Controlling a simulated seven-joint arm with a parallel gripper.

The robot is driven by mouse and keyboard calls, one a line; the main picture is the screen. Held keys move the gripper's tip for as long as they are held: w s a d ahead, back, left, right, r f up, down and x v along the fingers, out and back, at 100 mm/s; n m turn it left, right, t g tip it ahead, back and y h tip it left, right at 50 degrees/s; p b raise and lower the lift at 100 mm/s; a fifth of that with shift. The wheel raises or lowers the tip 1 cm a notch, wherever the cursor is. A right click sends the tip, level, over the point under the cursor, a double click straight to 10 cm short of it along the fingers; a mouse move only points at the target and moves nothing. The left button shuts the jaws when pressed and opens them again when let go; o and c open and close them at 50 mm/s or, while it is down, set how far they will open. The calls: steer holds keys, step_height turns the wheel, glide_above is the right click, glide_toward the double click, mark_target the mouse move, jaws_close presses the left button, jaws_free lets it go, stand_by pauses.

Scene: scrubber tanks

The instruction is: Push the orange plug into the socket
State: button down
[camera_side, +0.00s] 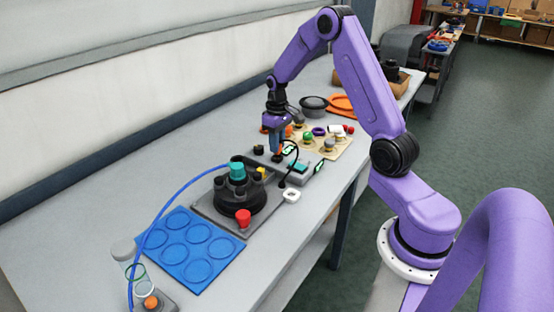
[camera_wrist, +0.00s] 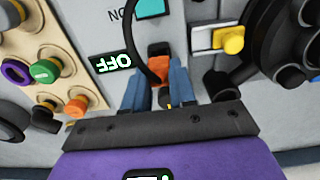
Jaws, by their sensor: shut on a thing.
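The orange plug (camera_wrist: 159,73) sits between the two blue fingers of my gripper (camera_wrist: 157,88) in the wrist view, with a black cable curving up from it. My gripper (camera_side: 277,154) is shut on the plug and points down, low over the grey panel at the back of the bench. In the side view the fingers hide the plug, and the black cable (camera_side: 297,155) arcs to the right of them. I cannot make out the socket in either view, nor tell whether the plug touches it.
Next to the gripper are a lit OFF display (camera_wrist: 110,62) and a teal switch (camera_side: 298,167). A beige board (camera_side: 335,150) with coloured knobs stands beyond. A dark round tank base (camera_side: 239,198) with a teal cap and a blue tray (camera_side: 188,248) are nearer.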

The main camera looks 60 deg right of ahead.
steer(key=shift+f, duration=0.95)
steer(key=shift+c, duration=1.8)
jaws_free()
steer(key=shift+r, duration=4.3)
